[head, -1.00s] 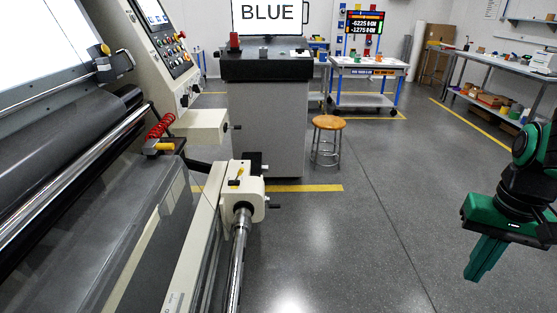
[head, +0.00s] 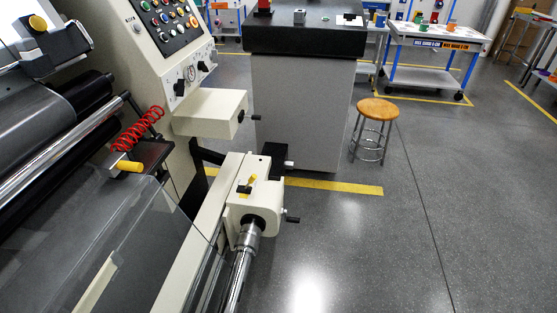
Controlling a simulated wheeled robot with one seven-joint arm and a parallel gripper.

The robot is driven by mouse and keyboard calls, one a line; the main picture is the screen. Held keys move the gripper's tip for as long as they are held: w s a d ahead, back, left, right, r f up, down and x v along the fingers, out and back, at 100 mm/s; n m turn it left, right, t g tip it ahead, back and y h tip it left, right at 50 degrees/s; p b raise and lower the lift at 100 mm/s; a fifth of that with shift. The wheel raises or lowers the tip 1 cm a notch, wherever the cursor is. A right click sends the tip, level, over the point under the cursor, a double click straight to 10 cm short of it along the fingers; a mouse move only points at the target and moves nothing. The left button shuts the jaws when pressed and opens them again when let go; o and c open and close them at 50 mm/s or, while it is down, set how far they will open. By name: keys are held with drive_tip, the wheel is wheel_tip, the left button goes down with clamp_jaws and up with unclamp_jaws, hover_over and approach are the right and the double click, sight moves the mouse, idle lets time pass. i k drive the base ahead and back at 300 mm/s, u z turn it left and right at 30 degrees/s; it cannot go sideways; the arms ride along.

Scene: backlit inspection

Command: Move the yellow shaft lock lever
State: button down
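The yellow shaft lock lever (head: 248,181) is small and sits on top of the cream shaft housing (head: 256,201), beside a small black part. It stands tilted up from the housing's top. A metal shaft (head: 241,262) runs from the front of the housing toward the bottom of the picture. A second yellow handle (head: 130,166) is on the machine to the left, below a red coiled hose. My gripper is not in this view now, so its state and distance from the lever do not show.
The control panel (head: 168,27) with coloured buttons rises at upper left. A cream box (head: 210,113) with a black knob juts out behind the housing. A dark-topped cabinet (head: 300,110) and a wooden stool (head: 377,110) stand behind. The grey floor to the right is clear.

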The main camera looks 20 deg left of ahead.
sight(253, 176)
drive_tip(key=u, duration=0.45)
drive_tip(key=i, duration=1.3)
drive_tip(key=u, duration=0.6)
